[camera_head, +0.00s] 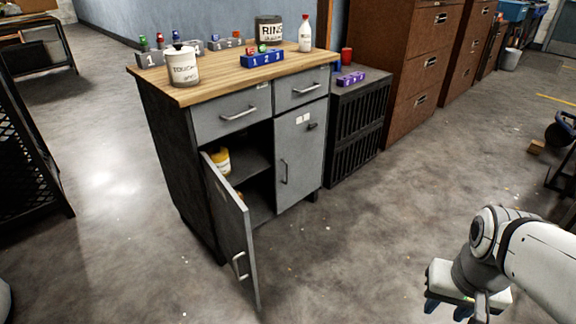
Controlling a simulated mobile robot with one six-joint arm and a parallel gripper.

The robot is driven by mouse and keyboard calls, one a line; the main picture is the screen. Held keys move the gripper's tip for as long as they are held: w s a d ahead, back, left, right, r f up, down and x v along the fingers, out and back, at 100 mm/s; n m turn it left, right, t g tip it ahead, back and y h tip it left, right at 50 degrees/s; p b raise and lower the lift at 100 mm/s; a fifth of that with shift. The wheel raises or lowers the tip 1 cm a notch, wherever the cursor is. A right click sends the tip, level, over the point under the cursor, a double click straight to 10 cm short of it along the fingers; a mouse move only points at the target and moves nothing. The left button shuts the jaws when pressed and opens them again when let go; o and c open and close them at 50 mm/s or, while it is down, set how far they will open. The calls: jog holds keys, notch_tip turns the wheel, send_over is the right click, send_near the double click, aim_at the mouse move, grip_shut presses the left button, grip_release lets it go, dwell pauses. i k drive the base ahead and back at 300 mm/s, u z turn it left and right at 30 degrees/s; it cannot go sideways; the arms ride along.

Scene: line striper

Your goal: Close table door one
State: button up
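A grey workbench cabinet (180,185) with a wooden top stands in the middle of the head view. Its left lower door (233,220) is open and swung out toward me. A vertical handle (240,265) sits near the door's free edge. The right lower door (301,153) and the two drawers (230,114) above are shut. My gripper (455,308) is at the lower right, well apart from the door and pointing down. The bottom edge of the picture cuts it off, so its opening cannot be judged.
A yellow-and-white container (220,160) stands inside the open compartment. White containers (183,66) and numbered blocks (262,58) stand on the wooden top (215,78). A black crate (358,122) stands right of the cabinet. The floor (360,240) between door and gripper is clear.

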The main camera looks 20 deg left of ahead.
aim_at(232, 218)
jog(key=u, duration=1.6)
jog(key=i, duration=1)
jog(key=u, duration=0.6)
jog(key=k, duration=1)
jog(key=z, duration=0.6)
jog(key=i, duration=0.35)
jog(key=u, duration=0.05)
